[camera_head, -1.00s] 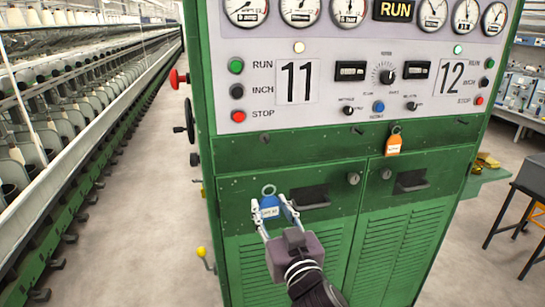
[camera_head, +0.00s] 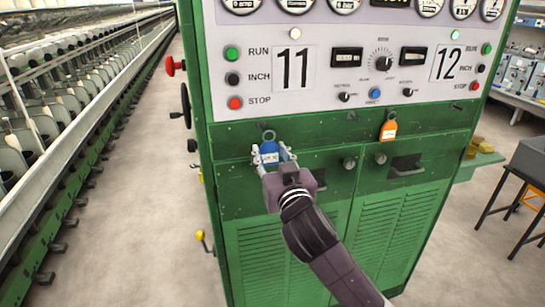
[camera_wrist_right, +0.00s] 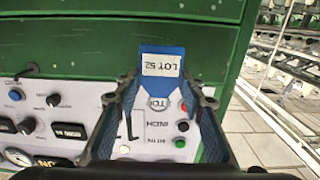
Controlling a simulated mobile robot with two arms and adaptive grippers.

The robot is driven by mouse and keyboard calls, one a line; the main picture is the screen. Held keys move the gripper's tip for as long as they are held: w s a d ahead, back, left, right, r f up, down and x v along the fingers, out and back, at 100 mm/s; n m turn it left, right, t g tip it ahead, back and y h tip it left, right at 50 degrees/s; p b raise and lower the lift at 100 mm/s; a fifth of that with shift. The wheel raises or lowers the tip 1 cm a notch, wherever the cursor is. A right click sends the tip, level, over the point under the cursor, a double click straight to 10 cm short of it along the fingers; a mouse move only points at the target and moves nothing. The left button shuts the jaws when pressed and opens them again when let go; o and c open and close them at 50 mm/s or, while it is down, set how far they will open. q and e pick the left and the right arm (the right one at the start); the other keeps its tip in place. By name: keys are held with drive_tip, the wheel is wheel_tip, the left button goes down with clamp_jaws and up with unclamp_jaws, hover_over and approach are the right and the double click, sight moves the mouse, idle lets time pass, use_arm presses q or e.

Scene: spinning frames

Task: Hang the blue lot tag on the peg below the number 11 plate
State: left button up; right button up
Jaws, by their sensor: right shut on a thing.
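The blue lot tag (camera_head: 269,153) has a white label and a ring at its top. My right gripper (camera_head: 271,158) is shut on it and holds it upright in front of the green cabinet front. The number 11 plate (camera_head: 294,67) is above it on the grey panel. A small peg (camera_head: 262,126) shows on the green strip below that plate, just above the tag's ring; I cannot tell whether they touch. In the right wrist view the tag (camera_wrist_right: 162,66) reads "LOT 52" between the fingers (camera_wrist_right: 162,90). My left gripper is out of view.
An orange tag (camera_head: 388,130) hangs on the green strip below the number 12 plate (camera_head: 447,63). Dark recessed handles and round knobs are on the cabinet doors. Spinning frames line the left aisle.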

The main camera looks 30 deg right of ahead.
sight(261, 138)
drive_tip(key=shift+b+x, duration=0.55)
drive_tip(key=shift+x, duration=2.25)
drive_tip(key=shift+w+d+f+b, duration=0.2)
drive_tip(key=shift+w+f+b, duration=0.1)
drive_tip(key=shift+w+f, duration=0.45)
drive_tip(key=o, duration=1.1)
